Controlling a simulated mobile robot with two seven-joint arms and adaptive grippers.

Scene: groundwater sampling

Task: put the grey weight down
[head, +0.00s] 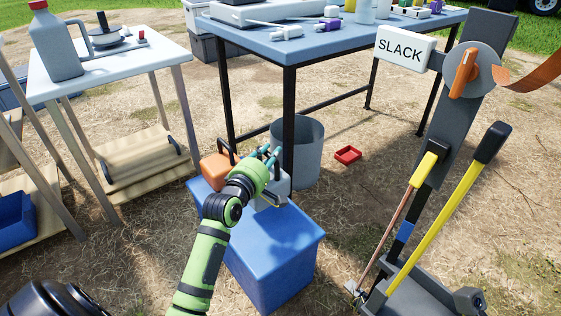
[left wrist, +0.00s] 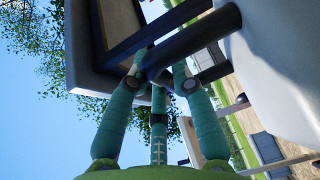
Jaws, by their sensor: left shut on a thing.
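The grey weight (head: 281,186) is a pale block with a dark handle, at the back of the blue box (head: 275,262) in the head view. My left gripper (head: 268,154) is shut on its handle. In the left wrist view, the teal fingers (left wrist: 155,85) close around the dark handle bar, with the pale weight body (left wrist: 285,70) at the right. My arm hides part of the weight, and I cannot tell whether its underside touches the box. An orange weight (head: 215,166) with a dark handle stands on the box just left of it. My right gripper is out of view.
A grey bin (head: 306,150) stands behind the box, by a leg of the blue table (head: 340,42). A small red tray (head: 347,155) lies on the ground. The SLACK sign (head: 400,50) and a lever post stand at right. The box's front top is clear.

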